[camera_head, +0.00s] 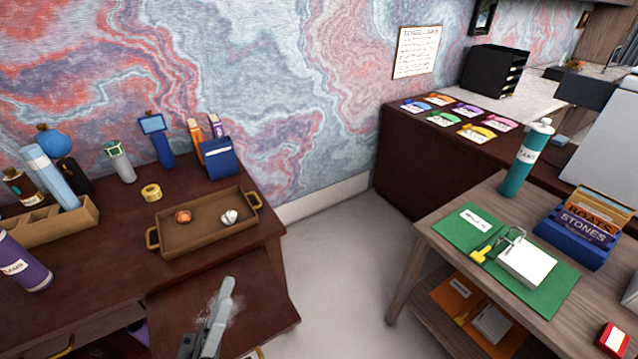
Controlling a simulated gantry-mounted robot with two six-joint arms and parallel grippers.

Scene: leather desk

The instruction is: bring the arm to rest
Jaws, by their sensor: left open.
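My left gripper (221,302) is at the bottom of the head view, over the lower front part of the dark desk (262,290). It is open, and I see nothing held in it. Its fingers are partly blurred by a pale smudge. It is apart from the brown tray (205,240) behind it. My right gripper is not in view.
The tray holds an orange item (183,217) and a whitish one (229,217). A wooden rack (48,232) with bottles and a purple cylinder (24,262) stand at left. At right, a wooden table holds a green folder (545,297), teal bottle (524,160) and blue box (577,246). Floor between is clear.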

